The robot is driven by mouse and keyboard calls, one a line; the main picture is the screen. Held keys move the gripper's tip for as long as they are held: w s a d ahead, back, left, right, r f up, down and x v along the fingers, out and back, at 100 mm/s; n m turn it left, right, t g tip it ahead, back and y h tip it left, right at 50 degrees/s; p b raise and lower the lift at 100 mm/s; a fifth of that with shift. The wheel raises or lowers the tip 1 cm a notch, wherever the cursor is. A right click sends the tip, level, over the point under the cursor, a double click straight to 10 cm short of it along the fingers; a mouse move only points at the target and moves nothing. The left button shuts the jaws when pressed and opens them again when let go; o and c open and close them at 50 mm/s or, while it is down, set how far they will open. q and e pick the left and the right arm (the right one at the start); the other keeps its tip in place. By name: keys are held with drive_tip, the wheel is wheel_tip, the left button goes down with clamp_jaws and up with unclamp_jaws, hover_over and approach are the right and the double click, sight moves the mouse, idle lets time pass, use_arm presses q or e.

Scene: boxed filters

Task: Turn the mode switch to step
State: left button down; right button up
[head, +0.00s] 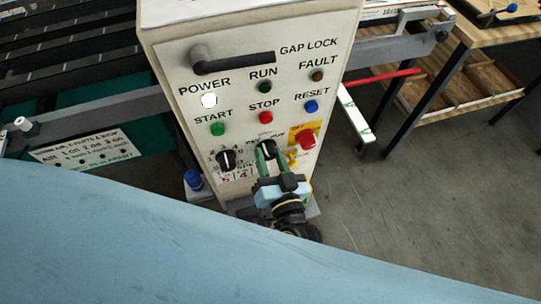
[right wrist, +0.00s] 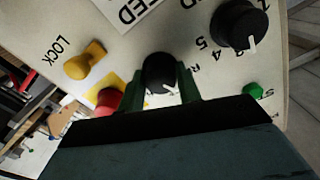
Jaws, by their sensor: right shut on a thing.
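The mode switch appears to be the black rotary knob (head: 266,147) at the lower middle of the cream control panel (head: 240,125). My right gripper (head: 265,156) reaches it from below and is shut on it. In the right wrist view the knob (right wrist: 159,72) sits between the two green fingers (right wrist: 161,88), one on each side. A white pointer mark shows on the knob's lower right edge there. The labels around this knob are mostly hidden or too small to read, so I cannot tell its position. My left gripper is not in view.
A numbered black knob (head: 227,160) is just left of the switch. A red mushroom button (head: 306,138) on a yellow plate is close on the right, with a yellow lock knob (right wrist: 86,61) nearby. Green (head: 217,129), red (head: 265,118) and blue (head: 311,106) buttons are above.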

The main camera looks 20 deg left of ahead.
drive_tip(key=shift+m, duration=2.2)
drive_tip(key=o, duration=1)
drive_tip(key=shift+s, duration=0.1)
drive_tip(key=b+v, duration=0.1)
drive_tip(key=v, duration=1.2)
drive_tip(key=shift+d, duration=0.15)
